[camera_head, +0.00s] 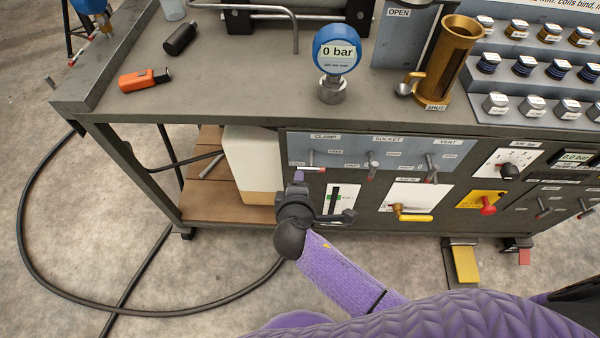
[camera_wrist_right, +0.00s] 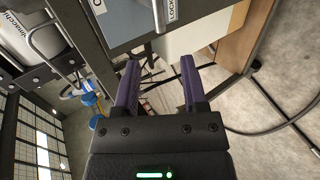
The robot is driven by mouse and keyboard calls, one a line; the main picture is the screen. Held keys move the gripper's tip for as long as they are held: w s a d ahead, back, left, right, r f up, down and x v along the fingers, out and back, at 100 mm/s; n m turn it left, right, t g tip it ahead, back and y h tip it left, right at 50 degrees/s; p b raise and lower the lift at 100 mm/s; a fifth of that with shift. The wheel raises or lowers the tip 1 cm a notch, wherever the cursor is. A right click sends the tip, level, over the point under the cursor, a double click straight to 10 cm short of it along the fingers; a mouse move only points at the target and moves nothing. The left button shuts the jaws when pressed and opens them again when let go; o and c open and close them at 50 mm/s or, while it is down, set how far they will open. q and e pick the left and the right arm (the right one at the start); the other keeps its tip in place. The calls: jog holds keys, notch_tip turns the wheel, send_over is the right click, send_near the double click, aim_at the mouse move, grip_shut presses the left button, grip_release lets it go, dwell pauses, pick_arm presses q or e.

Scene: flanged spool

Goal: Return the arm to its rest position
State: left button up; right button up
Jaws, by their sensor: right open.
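My right arm comes up from the bottom right in the head view, a purple forearm with a dark wrist. My right gripper (camera_head: 299,179) is in front of the control panel's left end, close to the CLAMP lever (camera_head: 312,160). In the right wrist view the two purple fingers of the gripper (camera_wrist_right: 160,84) stand well apart with nothing between them. A silver lever (camera_wrist_right: 158,16) shows beyond the fingertips, apart from them. In the head view the gripper is small and seen from behind, so its gap to the panel is hard to judge. My left gripper is not in view.
The grey bench (camera_head: 235,75) carries a blue gauge (camera_head: 337,50), a brass cylinder (camera_head: 448,60) and racks of small spools. Levers and knobs, including a yellow handle (camera_head: 410,215), stick out of the panel. A black hose (camera_head: 60,290) loops over open floor at left.

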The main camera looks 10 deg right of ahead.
dwell(0.3)
jog(key=s+d+f+m+g+y, duration=0.1)
jog(key=s+d+f+g, duration=0.15)
jog(key=s+f, duration=0.4)
jog(key=s+d+f+m+g+y, duration=0.1)
jog(key=s+f+m+g, duration=0.15)
jog(key=s+f, duration=0.4)
jog(key=s+d+f+m+g, duration=0.2)
jog(key=s+f+m, duration=0.1)
jog(key=s, duration=0.5)
jog(key=s+d+f+m+g, duration=0.1)
jog(key=s+d+f+m, duration=0.1)
jog(key=s, duration=0.6)
jog(key=s+d+f+m+g+y, duration=0.1)
jog(key=s+d+f+m+g, duration=0.1)
jog(key=s+f, duration=0.3)
jog(key=s+d+m, duration=0.1)
jog(key=s, duration=0.2)
jog(key=shift+m+g, duration=0.3)
jog(key=shift+m, duration=0.05)
